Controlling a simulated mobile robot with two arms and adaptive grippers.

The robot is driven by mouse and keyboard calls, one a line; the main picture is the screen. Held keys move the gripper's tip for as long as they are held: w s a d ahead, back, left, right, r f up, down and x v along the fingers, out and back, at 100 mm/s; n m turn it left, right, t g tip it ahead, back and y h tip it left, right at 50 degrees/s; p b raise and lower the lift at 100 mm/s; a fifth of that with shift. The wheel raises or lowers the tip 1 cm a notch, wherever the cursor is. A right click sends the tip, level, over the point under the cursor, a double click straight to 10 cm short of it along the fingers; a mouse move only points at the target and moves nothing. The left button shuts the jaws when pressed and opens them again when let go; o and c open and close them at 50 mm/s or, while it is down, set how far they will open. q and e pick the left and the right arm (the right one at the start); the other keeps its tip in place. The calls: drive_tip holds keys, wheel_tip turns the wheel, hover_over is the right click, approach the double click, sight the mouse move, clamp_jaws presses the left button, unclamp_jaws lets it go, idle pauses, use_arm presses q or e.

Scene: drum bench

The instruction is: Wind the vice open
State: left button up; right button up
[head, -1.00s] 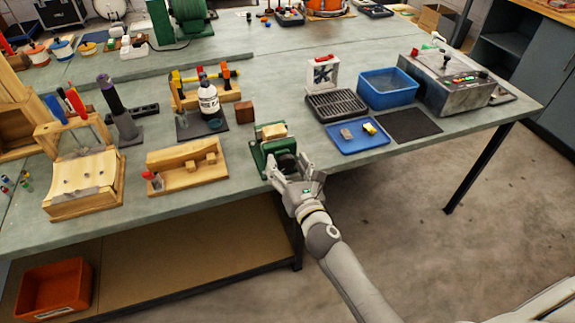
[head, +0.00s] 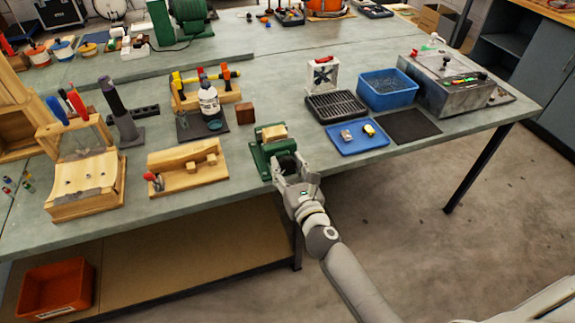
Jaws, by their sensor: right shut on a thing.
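The green vice (head: 259,161) stands at the front edge of the bench, with a pale wooden block (head: 274,132) at its top between the jaws. My right gripper (head: 288,172) is at the front of the vice, shut on the vice's handle, which is mostly hidden by the fingers and the dark round front of the vice. The size of the jaw gap is too small to tell. My left gripper is not in view.
Left of the vice is a wooden tray (head: 213,178) with blocks. To the right are a blue tray (head: 375,143) with small items, a black rack (head: 337,105) and a blue bin (head: 408,94). The floor in front of the bench is clear.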

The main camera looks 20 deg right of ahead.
drive_tip(key=n+p, duration=0.1)
drive_tip(key=n, duration=0.2)
drive_tip(key=shift+r+n, duration=0.1)
drive_tip(key=shift+n, duration=0.3)
drive_tip(key=n+p, duration=0.1)
drive_tip(key=n, duration=0.2)
drive_tip(key=shift+n+p, duration=0.3)
drive_tip(key=shift+p, duration=0.1)
drive_tip(key=n+p, duration=0.1)
drive_tip(key=n, duration=0.2)
drive_tip(key=shift+n, duration=0.3)
drive_tip(key=n+p, duration=0.1)
drive_tip(key=n, duration=0.3)
drive_tip(key=shift+p, duration=0.4)
drive_tip(key=n+p, duration=0.2)
drive_tip(key=n, duration=0.5)
drive_tip(key=n+p, duration=0.2)
drive_tip(key=n, duration=0.3)
drive_tip(key=shift+n, duration=0.3)
